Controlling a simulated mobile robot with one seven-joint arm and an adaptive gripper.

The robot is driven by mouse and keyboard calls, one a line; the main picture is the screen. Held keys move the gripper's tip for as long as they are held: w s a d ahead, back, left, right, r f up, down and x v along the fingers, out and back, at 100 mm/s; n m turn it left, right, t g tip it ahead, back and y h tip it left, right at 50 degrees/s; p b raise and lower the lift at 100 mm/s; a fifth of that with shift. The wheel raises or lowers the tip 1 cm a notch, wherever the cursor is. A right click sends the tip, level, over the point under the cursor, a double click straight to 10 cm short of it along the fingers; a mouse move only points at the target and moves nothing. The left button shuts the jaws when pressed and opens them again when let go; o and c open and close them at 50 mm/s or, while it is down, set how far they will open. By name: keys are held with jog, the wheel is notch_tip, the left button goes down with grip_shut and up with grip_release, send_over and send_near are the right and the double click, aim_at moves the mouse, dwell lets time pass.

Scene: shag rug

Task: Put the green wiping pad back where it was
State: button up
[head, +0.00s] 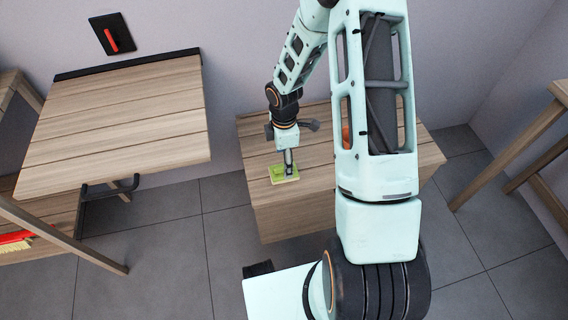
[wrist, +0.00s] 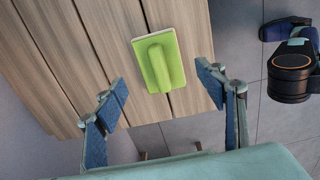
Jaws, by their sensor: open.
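The green wiping pad (wrist: 175,48) lies flat on the slatted wooden bench top (wrist: 112,62), near its front edge, with its green handle facing up. In the head view the pad (head: 276,180) shows at the lower left part of the low wooden bench (head: 260,148). My gripper (wrist: 160,86) is open and empty, with blue-padded fingers on either side of the pad and apart from it. In the head view my gripper (head: 289,170) is right at the pad, and it hides part of it.
A taller slatted table (head: 120,120) stands at the left, with a black plate holding a red handle (head: 111,40) on the wall above. A red brush (head: 15,238) lies at the lower left. An orange thing (head: 346,135) is mostly hidden behind my arm. Wooden legs (head: 510,155) stand at the right.

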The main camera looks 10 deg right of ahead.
notch_tip(320, 180, up, 7)
jog(key=p, duration=0.1)
jog(key=shift+r+p, duration=0.2)
jog(key=shift+p, duration=0.1)
